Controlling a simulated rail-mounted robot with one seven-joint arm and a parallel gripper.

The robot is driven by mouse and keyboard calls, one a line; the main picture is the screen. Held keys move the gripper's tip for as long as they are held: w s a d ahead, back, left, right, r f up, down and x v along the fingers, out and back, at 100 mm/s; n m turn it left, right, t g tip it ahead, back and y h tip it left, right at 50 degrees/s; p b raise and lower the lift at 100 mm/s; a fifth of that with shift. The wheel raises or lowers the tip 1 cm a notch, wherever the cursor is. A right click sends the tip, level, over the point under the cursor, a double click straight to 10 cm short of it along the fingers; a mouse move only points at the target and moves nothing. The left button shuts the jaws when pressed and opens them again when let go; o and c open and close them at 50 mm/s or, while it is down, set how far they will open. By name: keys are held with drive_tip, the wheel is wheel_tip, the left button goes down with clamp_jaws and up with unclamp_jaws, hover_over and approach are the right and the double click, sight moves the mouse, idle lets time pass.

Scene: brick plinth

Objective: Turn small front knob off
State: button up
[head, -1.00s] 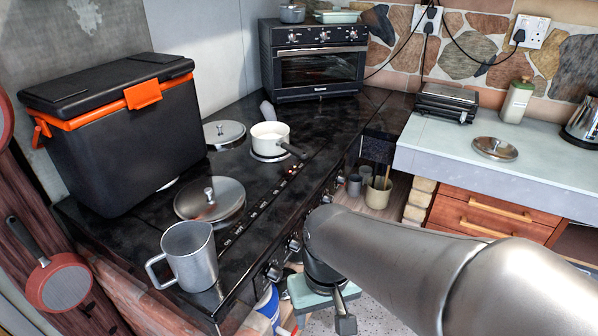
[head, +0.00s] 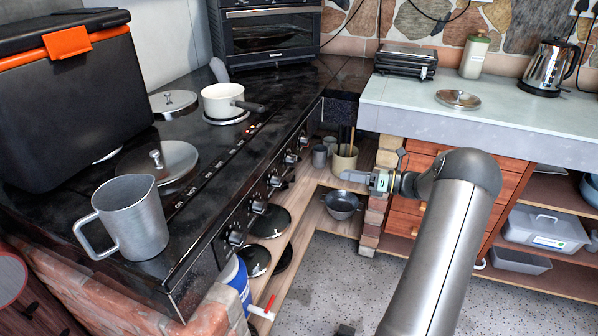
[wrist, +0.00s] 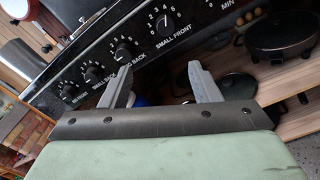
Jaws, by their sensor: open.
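The small front knob (wrist: 165,21) is a dark round knob above its "SMALL FRONT" label on the black cooker panel, near the top middle of the wrist view. The head view shows several knobs along the cooker front (head: 257,207), but I cannot tell which is this one. My gripper (head: 366,180) is open and empty, right of the cooker and apart from the panel, with its fingers pointing left. Its two grey fingers (wrist: 163,85) are spread below the label in the wrist view, touching no knob.
A metal jug (head: 130,220), a pan lid (head: 165,165) and a white saucepan (head: 222,100) stand on the cooker top. Shelves with pans (head: 270,222) and a bowl (head: 342,204) lie below. A worktop (head: 400,100) over drawers is at right. Floor space before the cooker is clear.

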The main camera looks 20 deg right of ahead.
sight(292, 161)
drive_tip(key=w+d+x, duration=0.1)
drive_tip(key=x, duration=1.5)
drive_tip(key=shift+m+t+b, duration=0.3)
drive_tip(key=shift+t+b, duration=0.1)
drive_tip(key=shift+w+a+r, duration=0.1)
drive_tip(key=shift+w, duration=0.05)
drive_tip(key=c, duration=1)
